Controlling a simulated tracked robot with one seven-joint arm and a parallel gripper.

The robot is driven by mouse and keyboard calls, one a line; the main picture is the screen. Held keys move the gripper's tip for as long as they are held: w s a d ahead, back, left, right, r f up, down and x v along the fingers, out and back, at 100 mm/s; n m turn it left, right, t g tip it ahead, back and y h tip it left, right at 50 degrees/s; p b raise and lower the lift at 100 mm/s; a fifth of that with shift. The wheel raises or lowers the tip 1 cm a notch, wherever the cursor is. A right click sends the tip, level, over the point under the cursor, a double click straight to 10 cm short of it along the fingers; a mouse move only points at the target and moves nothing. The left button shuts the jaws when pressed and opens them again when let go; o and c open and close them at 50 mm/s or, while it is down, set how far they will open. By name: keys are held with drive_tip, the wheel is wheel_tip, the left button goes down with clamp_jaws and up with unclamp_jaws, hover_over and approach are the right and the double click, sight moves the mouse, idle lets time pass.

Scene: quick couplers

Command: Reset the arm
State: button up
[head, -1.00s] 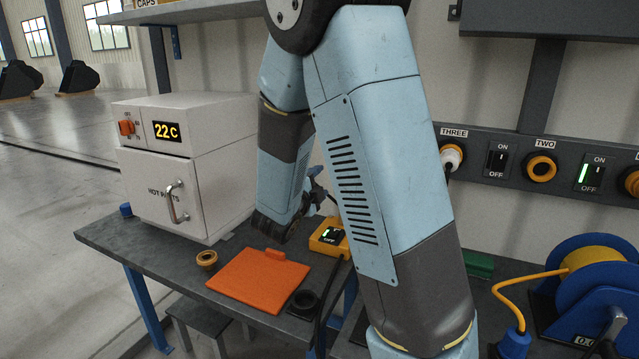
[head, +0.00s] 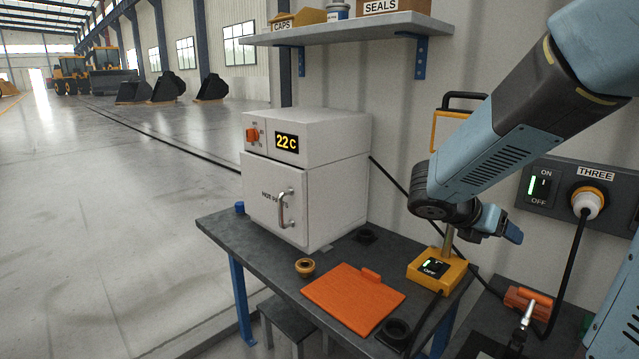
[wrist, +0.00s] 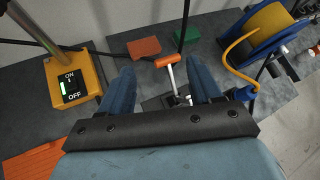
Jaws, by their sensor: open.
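My gripper (head: 515,229) is at the end of the blue arm, raised above the right part of the workbench (head: 218,229), near the wall. In the wrist view my gripper (wrist: 155,88) shows two blue fingers spread apart with nothing held between them. Below and beyond the fingers, a T-shaped tool with an orange handle (wrist: 167,61) shows; it looks apart from the fingers. A yellow switch box (head: 436,270) stands on the bench under the wrist, its switch lit green; it also shows in the wrist view (wrist: 72,88), left of the fingers.
A white oven (head: 305,180) reading 22 C stands on the bench. An orange mat (head: 352,298), a brass ring (head: 305,267) and black rings lie before it. A shelf (head: 350,27) is above. A blue cable reel (wrist: 268,35) stands at right. Open floor lies left.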

drive_tip(key=s+a+r+m+t+y, duration=0.2)
drive_tip(key=s+a+r+m+y, duration=0.4)
drive_tip(key=m, duration=1.9)
drive_tip(key=s+a+y, duration=0.5)
drive_tip(key=s+a, duration=0.1)
drive_tip(key=s, duration=0.2)
drive_tip(key=shift+a+t, duration=0.3)
drive_tip(key=shift+a, duration=0.05)
